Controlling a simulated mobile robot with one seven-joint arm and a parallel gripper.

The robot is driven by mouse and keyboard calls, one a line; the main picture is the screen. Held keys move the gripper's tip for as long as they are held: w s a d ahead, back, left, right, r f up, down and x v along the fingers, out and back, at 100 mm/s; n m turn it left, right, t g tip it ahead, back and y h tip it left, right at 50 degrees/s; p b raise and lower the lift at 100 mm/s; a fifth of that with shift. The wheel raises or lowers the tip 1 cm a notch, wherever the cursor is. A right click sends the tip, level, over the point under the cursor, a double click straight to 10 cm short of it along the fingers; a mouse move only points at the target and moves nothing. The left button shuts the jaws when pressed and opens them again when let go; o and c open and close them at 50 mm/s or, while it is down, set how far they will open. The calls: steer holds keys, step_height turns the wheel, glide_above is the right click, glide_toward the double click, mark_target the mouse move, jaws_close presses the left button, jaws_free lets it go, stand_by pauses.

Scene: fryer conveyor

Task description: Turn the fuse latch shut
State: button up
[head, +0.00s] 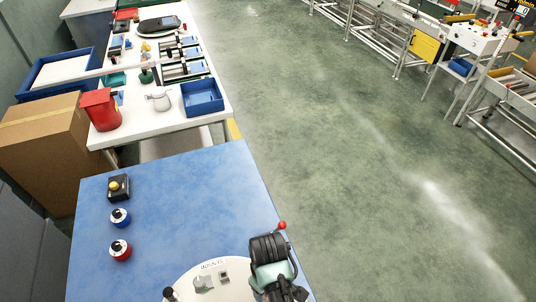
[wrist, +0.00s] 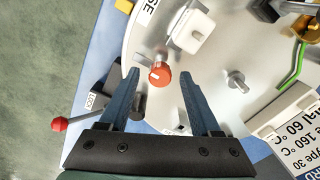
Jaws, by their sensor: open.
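In the wrist view, a round red-orange knob (wrist: 160,75) with a pale mark on its face sits on a pale round plate (wrist: 135,55). A white block (wrist: 190,33) stands beside it, near a partly cut-off label ending in "SE"; I cannot tell for sure which part is the fuse latch. My gripper (wrist: 160,80) is open, its two blue fingers on either side of the red knob in the picture. I cannot tell their height above it or see any contact. The plate also shows in the head view (head: 185,284), where my arm hides the knob.
A red-ball lever (wrist: 60,124) is left of my gripper in the wrist view; its ball shows in the head view (head: 283,225).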

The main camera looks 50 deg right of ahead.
jaws_close()
stand_by(0.3)
steer(key=shift+r+m, duration=0.1)
steer(key=shift+m, duration=0.2)
steer(key=m+p, duration=0.2)
steer(key=shift+m, duration=0.3)
steer(key=m+p, duration=0.2)
steer(key=m, duration=0.3)
steer(key=shift+m, duration=0.3)
steer(key=m+p, duration=0.1)
steer(key=m, duration=0.3)
steer(key=shift+p, duration=0.35)
steer(key=shift+d+m+p, duration=0.1)
steer(key=shift+m+p, duration=0.4)
steer(key=shift+m, duration=2)
